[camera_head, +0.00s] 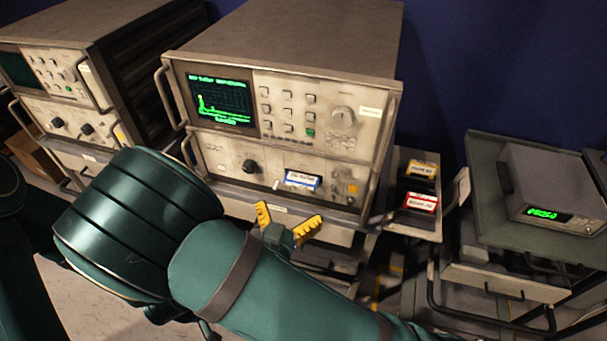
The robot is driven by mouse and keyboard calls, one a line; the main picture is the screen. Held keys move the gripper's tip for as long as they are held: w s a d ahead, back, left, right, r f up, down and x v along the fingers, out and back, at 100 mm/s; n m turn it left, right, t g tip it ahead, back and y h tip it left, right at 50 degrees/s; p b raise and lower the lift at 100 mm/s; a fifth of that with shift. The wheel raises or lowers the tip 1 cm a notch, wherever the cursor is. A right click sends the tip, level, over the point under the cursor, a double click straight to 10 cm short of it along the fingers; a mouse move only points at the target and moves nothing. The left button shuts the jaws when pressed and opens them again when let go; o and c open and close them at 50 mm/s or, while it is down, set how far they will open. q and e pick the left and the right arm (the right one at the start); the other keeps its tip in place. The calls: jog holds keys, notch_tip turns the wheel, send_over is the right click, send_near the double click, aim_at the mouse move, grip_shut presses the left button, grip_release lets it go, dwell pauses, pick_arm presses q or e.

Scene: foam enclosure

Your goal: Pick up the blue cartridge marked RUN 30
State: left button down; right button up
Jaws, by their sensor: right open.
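A blue-edged cartridge (302,181) with a white label sits at the lower front panel of the middle instrument; its lettering is too small to read surely. It appears to be partly in a slot there. My right gripper (288,218), with yellow fingers, is open and empty. In the picture its fingers are spread just below the cartridge, apart from it. My right arm covers the lower middle of the view. My left gripper is not in view.
The middle instrument (285,70) has a lit green screen and knobs. A yellow cartridge (421,169) and a red cartridge (420,202) lie on a side shelf (401,164). A grey box with a green display (556,187) stands on a cart at right. Another instrument (65,75) stands at left.

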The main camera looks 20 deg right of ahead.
aim_at(301, 180)
jog(key=b+x, duration=0.1)
jog(key=x, duration=0.7)
jog(key=shift+w+d+f, duration=0.1)
jog(key=shift+w+d, duration=0.1)
jog(key=shift+w, duration=0.15)
jog(key=c, duration=0.9)
jog(key=shift+c, duration=0.5)
